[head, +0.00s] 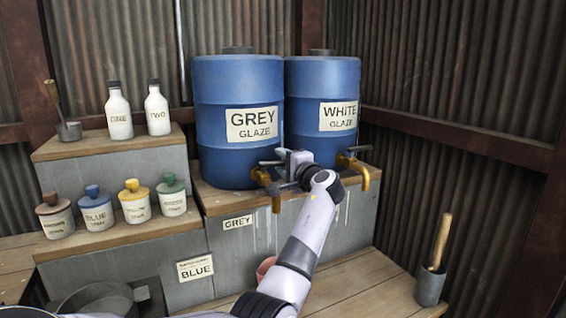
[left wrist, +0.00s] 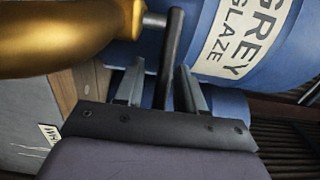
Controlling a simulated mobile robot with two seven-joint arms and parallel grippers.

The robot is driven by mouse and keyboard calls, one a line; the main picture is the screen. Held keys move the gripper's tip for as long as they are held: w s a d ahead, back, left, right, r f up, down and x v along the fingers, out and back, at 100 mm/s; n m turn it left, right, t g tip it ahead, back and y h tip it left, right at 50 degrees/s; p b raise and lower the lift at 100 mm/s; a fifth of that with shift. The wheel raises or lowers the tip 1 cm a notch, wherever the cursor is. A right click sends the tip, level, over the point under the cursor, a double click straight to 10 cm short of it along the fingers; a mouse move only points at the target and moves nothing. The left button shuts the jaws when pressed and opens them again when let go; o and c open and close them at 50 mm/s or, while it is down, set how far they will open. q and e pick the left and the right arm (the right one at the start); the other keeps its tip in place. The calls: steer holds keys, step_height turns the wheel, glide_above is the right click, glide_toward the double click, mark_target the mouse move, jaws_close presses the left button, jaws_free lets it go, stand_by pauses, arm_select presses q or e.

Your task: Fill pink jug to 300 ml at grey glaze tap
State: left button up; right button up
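The grey glaze tap (head: 262,176) is a brass spout low on the blue barrel labelled GREY GLAZE (head: 225,95). It also shows large and gold in the left wrist view (left wrist: 70,35). Its dark lever (left wrist: 173,55) stands between the two fingers of my left gripper (left wrist: 160,88). The fingers are open, with a gap visible on each side of the lever. In the head view my left gripper (head: 284,160) is at the tap's handle. The pink jug (head: 265,267) is below the tap, mostly hidden behind my left arm; its fill level cannot be seen. My right gripper is not in view.
The WHITE GLAZE barrel (head: 335,85) and its tap (head: 362,172) stand close on the right. Several small jars (head: 134,203) and two white bottles (head: 157,110) are on the left steps. A grey pot with a wooden handle (head: 430,287) stands at the right.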

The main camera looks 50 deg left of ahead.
arm_select(q)
steer(key=b+v, duration=0.1)
steer(key=v, duration=0.6)
stand_by(0.4)
steer(key=shift+d+f, duration=0.15)
